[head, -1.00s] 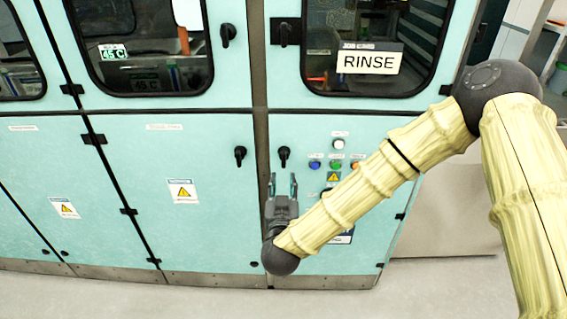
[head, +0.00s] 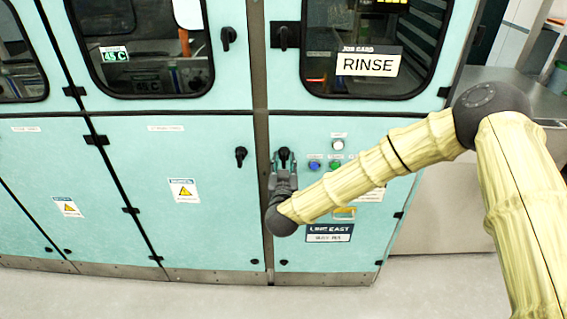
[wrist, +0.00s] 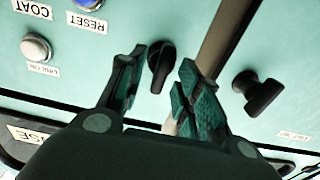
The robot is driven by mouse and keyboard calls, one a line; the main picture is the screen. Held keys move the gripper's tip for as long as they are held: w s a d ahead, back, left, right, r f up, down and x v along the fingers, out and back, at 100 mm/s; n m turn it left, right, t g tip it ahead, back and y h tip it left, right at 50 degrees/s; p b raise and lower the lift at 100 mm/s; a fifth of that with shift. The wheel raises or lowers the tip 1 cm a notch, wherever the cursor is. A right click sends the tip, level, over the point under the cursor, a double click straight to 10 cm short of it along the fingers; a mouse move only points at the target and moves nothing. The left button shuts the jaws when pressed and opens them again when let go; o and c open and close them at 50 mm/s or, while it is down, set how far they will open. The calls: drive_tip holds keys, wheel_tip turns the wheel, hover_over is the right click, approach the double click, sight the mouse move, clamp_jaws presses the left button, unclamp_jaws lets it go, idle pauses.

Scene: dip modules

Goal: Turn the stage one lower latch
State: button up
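A black lower latch (head: 284,154) sits on the right-hand teal panel beside the door seam. My gripper (head: 283,161) is open around this latch, with one finger on each side. In the wrist view the same latch (wrist: 160,62) shows between the two green-padded fingertips of my gripper (wrist: 158,85). A gap shows on the left side; contact on the right side cannot be told. A second black lower latch (head: 240,155) is on the door left of the seam, and it also shows outside the fingers in the wrist view (wrist: 258,92). The small door labels are too blurred to tell which latch is stage one.
A white button (head: 338,145), a blue button (head: 315,163) and a green button (head: 336,163) are right of the gripper. Upper latches (head: 228,37) sit beside the windows. A grey post (head: 260,90) runs between the doors. The floor (head: 150,298) in front is clear.

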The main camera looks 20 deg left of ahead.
drive_tip(key=shift+c, duration=0.4)
clamp_jaws()
drive_tip(key=shift+f, duration=0.1)
drive_tip(key=m+b, duration=0.1)
drive_tip(key=m, duration=0.1)
drive_tip(key=m+b, duration=0.2)
drive_tip(key=shift+d+f+m, duration=0.15)
drive_tip(key=shift+m, duration=0.25)
drive_tip(key=m+b, duration=0.3)
drive_tip(key=m, duration=0.1)
drive_tip(key=shift+w+m, duration=0.1)
drive_tip(key=shift+m, duration=0.2)
drive_tip(key=shift+d+f+m+b, duration=0.1)
drive_tip(key=shift+m+b, duration=1.3)
drive_tip(key=shift+m, duration=0.7)
drive_tip(key=shift+d+m+b, duration=0.1)
drive_tip(key=shift+m+b, duration=1.25)
drive_tip(key=shift+m, duration=0.75)
